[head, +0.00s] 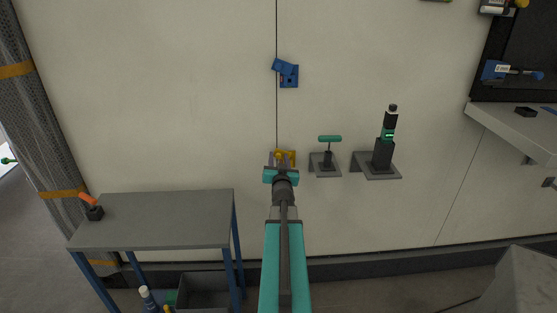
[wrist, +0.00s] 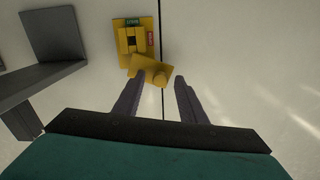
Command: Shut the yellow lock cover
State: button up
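The yellow lock (head: 286,156) is on the pale wall in the head view, just beyond my gripper (head: 281,170) and partly hidden by it. In the wrist view its yellow base (wrist: 126,49) has a dark opening and a green and a red label. The yellow cover (wrist: 143,66) stands out tilted from one end of the base, with a rounded end towards my fingers, and the opening is uncovered. My gripper (wrist: 157,88) is open and empty. Its two dark fingers point at the wall, with the cover's rounded end near the gap between the tips. I see no clear contact.
A blue lock (head: 288,75) is higher on the wall. A bracket with a green T-handle (head: 329,139) and a bracket with a black tool (head: 383,152) are close on the right. A grey table (head: 150,230) stands at lower left.

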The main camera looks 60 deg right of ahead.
grip_shut()
jog(key=shift+f+n+b, duration=0.2)
jog(key=shift+n+b, duration=0.1)
jog(key=shift+b, duration=0.25)
jog(key=s+d+f+n+b, duration=0.1)
jog(key=f+n+b, duration=0.2)
jog(key=n+b, duration=0.3)
jog(key=s+d+f+n+b, duration=0.1)
jog(key=n+b, duration=0.5)
jog(key=n, duration=0.9)
jog(key=shift+s+d+f+n, duration=0.25)
jog(key=shift+s+f+n, duration=0.15)
jog(key=shift+s+f, duration=0.5)
jog(key=shift+w+f, duration=0.15)
jog(key=shift+w, duration=0.05)
